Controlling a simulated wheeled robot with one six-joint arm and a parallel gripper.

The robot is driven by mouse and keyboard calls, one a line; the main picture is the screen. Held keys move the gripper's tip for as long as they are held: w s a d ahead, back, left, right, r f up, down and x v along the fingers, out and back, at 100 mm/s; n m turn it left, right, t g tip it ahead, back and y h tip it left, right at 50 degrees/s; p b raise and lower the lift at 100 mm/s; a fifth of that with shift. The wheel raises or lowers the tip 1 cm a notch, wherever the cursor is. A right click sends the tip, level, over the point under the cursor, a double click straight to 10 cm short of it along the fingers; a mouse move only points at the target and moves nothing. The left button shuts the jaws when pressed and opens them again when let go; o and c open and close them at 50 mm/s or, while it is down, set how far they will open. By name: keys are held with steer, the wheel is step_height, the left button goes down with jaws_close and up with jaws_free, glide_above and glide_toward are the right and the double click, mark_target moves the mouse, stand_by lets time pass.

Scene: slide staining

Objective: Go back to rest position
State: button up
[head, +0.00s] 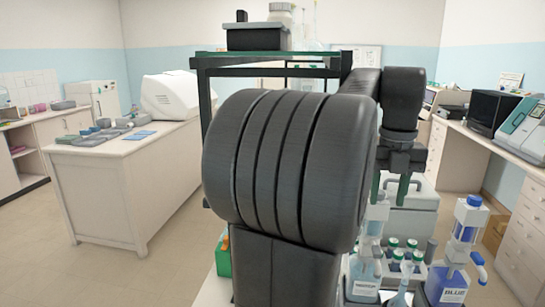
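My own black arm fills the middle of the head view and hides much of the bench behind it. My gripper (389,187) hangs down at the right end of the arm, above the bottles. Its two thin fingers stand apart with nothing visible between them, so it looks open and empty. The fingertips are small in this view.
Below the gripper stand a bottle labelled BLUE (447,284), another labelled bottle (364,282) and several green-capped bottles (398,262). A dark-framed shelf (270,67) rises behind my arm. A white counter (120,185) stands left, another bench (510,165) right. Floor is clear at left.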

mark_target(379, 249)
step_height(379, 249, down, 13)
steer(key=shift+r, duration=0.15)
steer(key=shift+d+f, duration=0.1)
steer(key=shift+f, duration=0.2)
steer(key=shift+d+n, duration=0.2)
steer(key=shift+n, duration=0.2)
steer(key=shift+d+r+n, duration=0.1)
steer(key=shift+d+n, duration=0.2)
steer(key=shift+n, duration=0.2)
